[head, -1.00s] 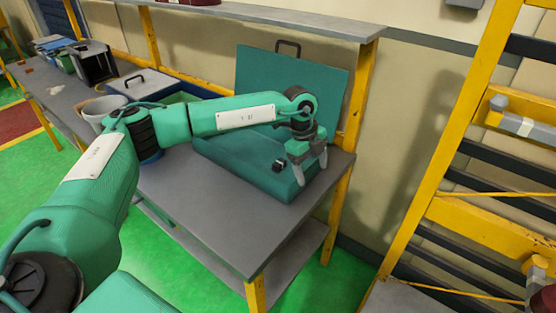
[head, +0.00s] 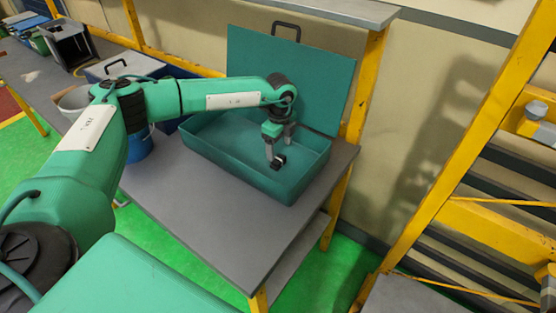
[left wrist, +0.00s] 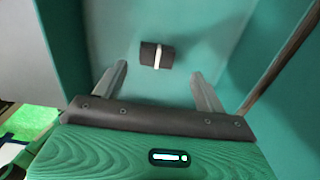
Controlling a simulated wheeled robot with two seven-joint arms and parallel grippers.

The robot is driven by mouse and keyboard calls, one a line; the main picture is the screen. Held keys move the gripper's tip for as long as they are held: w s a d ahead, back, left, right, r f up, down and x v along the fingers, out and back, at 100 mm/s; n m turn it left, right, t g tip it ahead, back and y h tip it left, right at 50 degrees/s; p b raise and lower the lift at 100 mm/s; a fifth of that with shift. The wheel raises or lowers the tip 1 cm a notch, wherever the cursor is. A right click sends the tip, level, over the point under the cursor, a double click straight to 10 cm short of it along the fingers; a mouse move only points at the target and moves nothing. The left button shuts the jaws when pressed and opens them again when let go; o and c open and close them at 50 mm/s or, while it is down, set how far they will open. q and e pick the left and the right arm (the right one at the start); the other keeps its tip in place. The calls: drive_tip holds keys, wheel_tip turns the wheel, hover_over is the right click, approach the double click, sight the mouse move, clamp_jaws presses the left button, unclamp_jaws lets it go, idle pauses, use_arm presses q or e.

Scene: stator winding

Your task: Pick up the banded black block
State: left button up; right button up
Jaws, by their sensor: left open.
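The banded black block (head: 278,162) is small and dark with a light band. It lies in the open teal case (head: 205,160), towards the right part of its floor. In the left wrist view the block (left wrist: 148,56) shows beyond the fingertips, between their lines, with its white band (left wrist: 158,57) crossing it. My left gripper (head: 279,152) points down into the case, right by the block in the head view. In the left wrist view its fingers (left wrist: 160,75) are spread and nothing is between them. My right gripper is not in view.
The case's raised lid (head: 290,75) stands behind the gripper, and its walls surround the block. The grey table (head: 215,225) is clear in front. A blue bucket (head: 140,147) and a white bucket (head: 73,100) stand to the left. A yellow ladder-like frame (head: 465,160) is on the right.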

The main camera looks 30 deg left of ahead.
sight(279, 160)
use_arm(q)
drive_tip(key=shift+s+d+f+p, duration=0.15)
drive_tip(key=shift+s+f+p, duration=0.15)
drive_tip(key=shift+f+p, duration=0.45)
wheel_tip(279, 160, down, 3)
drive_tip(key=shift+r+p, duration=0.1)
drive_tip(key=shift+p, duration=0.2)
drive_tip(key=shift+f, duration=0.45)
drive_tip(key=c, duration=1.1)
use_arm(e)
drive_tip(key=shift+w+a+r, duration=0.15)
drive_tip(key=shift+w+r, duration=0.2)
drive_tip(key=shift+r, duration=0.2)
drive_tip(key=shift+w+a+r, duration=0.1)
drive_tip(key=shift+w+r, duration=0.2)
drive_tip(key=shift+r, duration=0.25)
